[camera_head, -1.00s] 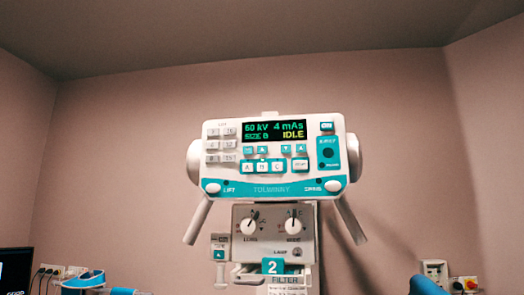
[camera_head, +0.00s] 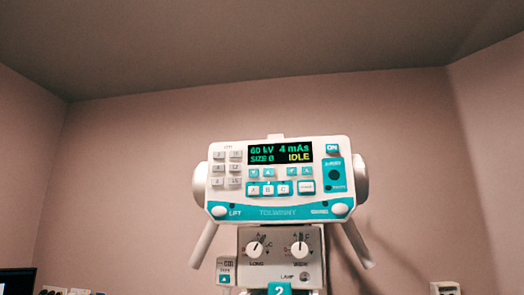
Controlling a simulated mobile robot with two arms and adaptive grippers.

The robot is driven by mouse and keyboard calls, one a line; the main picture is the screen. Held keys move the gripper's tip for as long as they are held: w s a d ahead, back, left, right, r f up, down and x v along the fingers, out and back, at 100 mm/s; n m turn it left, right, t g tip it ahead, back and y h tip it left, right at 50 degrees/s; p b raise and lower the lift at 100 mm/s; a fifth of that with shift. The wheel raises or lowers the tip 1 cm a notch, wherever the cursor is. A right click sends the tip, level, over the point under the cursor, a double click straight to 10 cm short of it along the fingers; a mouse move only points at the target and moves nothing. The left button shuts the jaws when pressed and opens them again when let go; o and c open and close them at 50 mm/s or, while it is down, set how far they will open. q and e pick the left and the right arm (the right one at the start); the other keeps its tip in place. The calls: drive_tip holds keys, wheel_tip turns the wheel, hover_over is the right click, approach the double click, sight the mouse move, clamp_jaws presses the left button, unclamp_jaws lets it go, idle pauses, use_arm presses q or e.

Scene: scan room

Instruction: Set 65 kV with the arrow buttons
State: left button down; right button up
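The control panel (camera_head: 226,196) is a white and teal unit facing me in the middle of the head view. Its dark display (camera_head: 280,153) reads 60 kV, 4 mAs, a SIZE line and IDLE. Under the kV figure sit two small teal arrow buttons, the left one (camera_head: 253,173) appearing to point down and the right one (camera_head: 268,173) up. A similar pair, a left mAs button (camera_head: 293,172) and a right mAs button (camera_head: 307,172), sits under the mAs figure. Neither of my grippers is in view, and nothing touches the panel.
Two grey handles, the left one (camera_head: 203,245) and the right one (camera_head: 357,245), slant down below the panel. A collimator box (camera_head: 280,262) with two knobs hangs beneath. A dark monitor (camera_head: 17,282) is at lower left, and a wall socket (camera_head: 445,288) at lower right.

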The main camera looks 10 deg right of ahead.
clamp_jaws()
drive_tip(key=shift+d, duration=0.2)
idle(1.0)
